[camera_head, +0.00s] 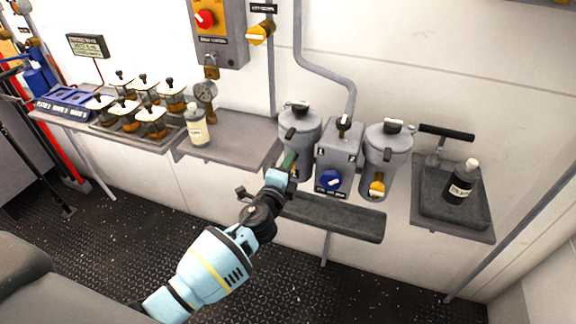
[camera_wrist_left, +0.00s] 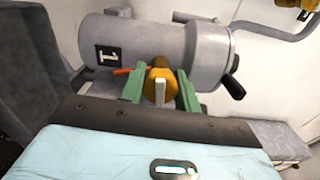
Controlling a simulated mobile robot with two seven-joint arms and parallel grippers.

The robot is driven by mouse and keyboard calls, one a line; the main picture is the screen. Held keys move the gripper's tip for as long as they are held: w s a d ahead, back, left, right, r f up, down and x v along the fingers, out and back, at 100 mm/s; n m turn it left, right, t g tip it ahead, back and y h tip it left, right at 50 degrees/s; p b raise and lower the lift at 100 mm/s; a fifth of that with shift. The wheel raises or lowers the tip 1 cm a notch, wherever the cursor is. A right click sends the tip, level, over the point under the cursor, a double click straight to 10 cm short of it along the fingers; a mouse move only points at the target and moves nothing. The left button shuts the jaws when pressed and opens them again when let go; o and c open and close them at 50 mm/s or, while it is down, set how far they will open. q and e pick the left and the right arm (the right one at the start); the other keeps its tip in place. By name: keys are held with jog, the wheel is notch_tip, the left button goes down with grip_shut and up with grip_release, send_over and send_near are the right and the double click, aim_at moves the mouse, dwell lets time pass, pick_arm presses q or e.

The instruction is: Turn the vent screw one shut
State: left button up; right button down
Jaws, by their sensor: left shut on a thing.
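Vent screw one is the yellow-orange knob (camera_wrist_left: 158,75) with a pale bar on the grey canister marked 1 (camera_wrist_left: 165,38) in the left wrist view. The green fingers of my left gripper (camera_wrist_left: 158,95) stand on either side of the knob and are shut on it. In the head view my left gripper (camera_head: 288,164) is at the lower front of the left grey canister (camera_head: 300,128) and mostly hides the knob. A thin orange-red piece (camera_wrist_left: 128,70) shows beside the knob in the left wrist view. My right gripper is not in view.
A grey block with a blue knob (camera_head: 331,180) stands between the two canisters. The right canister (camera_head: 388,148) has its own yellow knob (camera_head: 377,188). A dark tray (camera_head: 335,216) runs below them. A dark bottle (camera_head: 461,182) stands at right, a pale bottle (camera_head: 196,128) at left.

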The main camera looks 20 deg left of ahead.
pick_arm(q)
jog(key=shift+m, duration=0.6)
jog(key=o, duration=1)
